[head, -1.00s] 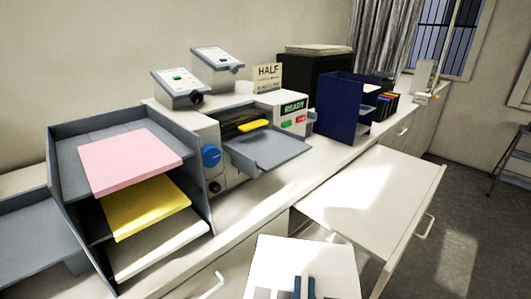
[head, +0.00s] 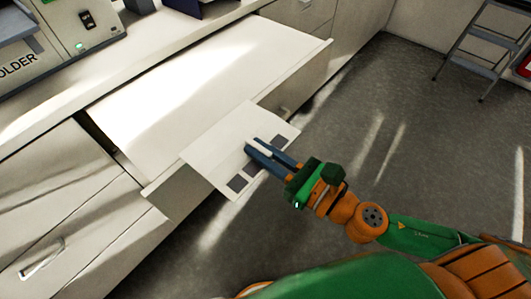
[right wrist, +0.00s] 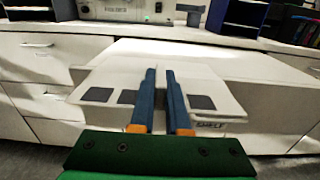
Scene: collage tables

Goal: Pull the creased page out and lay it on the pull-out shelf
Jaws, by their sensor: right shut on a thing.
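My right gripper (head: 262,144) is shut on the page (head: 225,150), a white sheet with several dark grey squares along its near edge. In the head view the page overlaps the near front corner of the white pull-out shelf (head: 190,75), its near part beyond the shelf's edge. Whether it touches the shelf I cannot tell. In the right wrist view the page (right wrist: 112,82) spreads to both sides of the gripper's fingers (right wrist: 161,75), with the shelf (right wrist: 215,62) behind it. The crease cannot be made out. My left gripper is out of view.
The shelf top looks bare beyond the page. The counter with a machine (head: 85,25) runs behind it, and cabinet drawers (head: 60,200) stand at the left. A step stool (head: 485,50) stands at the upper right. The floor between is open.

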